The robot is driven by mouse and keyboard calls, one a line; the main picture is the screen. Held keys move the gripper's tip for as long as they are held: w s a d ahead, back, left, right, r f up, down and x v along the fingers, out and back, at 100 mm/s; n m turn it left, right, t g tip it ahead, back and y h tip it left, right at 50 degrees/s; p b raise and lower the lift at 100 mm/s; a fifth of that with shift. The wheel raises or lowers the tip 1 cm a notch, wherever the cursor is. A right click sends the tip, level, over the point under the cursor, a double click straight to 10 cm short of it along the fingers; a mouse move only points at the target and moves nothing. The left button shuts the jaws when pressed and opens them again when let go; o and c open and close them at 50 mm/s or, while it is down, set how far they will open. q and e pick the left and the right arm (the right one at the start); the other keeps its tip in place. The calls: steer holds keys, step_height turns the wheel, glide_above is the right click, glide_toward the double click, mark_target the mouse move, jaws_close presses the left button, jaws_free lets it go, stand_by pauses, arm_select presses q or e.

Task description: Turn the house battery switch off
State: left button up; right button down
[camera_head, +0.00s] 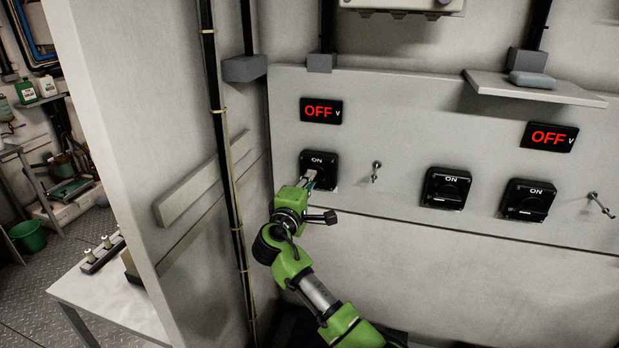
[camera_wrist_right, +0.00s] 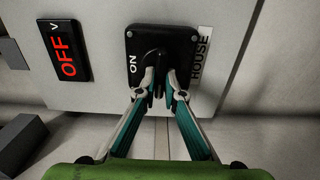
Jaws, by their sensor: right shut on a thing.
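The house battery switch (camera_head: 327,161) is a black square rotary switch with an ON mark, at the left of the grey wall panel. In the right wrist view the switch (camera_wrist_right: 147,47) shows a HOUSE label (camera_wrist_right: 201,55) beside it. My right gripper (camera_head: 311,178) reaches up to it, and in the right wrist view the gripper (camera_wrist_right: 163,85) has its two fingers shut on the black knob (camera_wrist_right: 156,62). The fingers partly hide the knob. A display reading OFF (camera_head: 321,111) is above the switch and also shows in the wrist view (camera_wrist_right: 65,50). My left gripper is not in view.
Two more black switches (camera_head: 446,188) (camera_head: 527,200) sit to the right on the panel, with a second OFF display (camera_head: 551,137) above. Small metal keys or toggles (camera_head: 376,171) (camera_head: 600,205) stick out. A shelf (camera_head: 535,88) juts out upper right. A black vertical pipe (camera_head: 222,150) runs at left.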

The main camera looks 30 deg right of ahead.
stand_by(0.5)
steer(key=c, duration=2.1)
jaws_free()
steer(key=shift+c, duration=0.2)
steer(key=shift+a, duration=0.1)
steer(key=v, duration=1.2)
steer(key=shift+f, duration=0.1)
